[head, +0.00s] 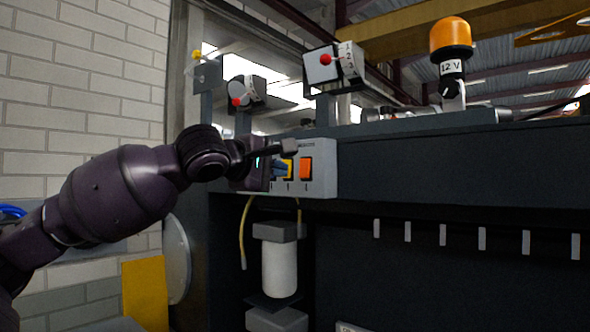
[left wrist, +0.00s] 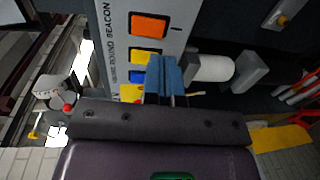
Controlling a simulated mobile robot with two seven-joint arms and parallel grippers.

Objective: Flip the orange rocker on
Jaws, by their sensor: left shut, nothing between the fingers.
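The orange rocker (head: 306,168) sits at the right end of a light grey switch panel (head: 325,165). In the left wrist view the orange rocker (left wrist: 149,26) is at the top of the panel, near the label "BEACON". A yellow rocker (left wrist: 146,56) and a blue rocker (left wrist: 138,77) are beside it. My left gripper (head: 284,168) is shut and empty, in front of the panel to the left of the orange rocker. Its blue fingers (left wrist: 163,76) overlap the yellow and blue rockers in view; I cannot tell whether they touch. My right gripper is not in view.
A white cylinder (head: 280,268) hangs below the panel. A yellow hose (head: 243,235) hangs beside it. The dark chassis face extends to the right.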

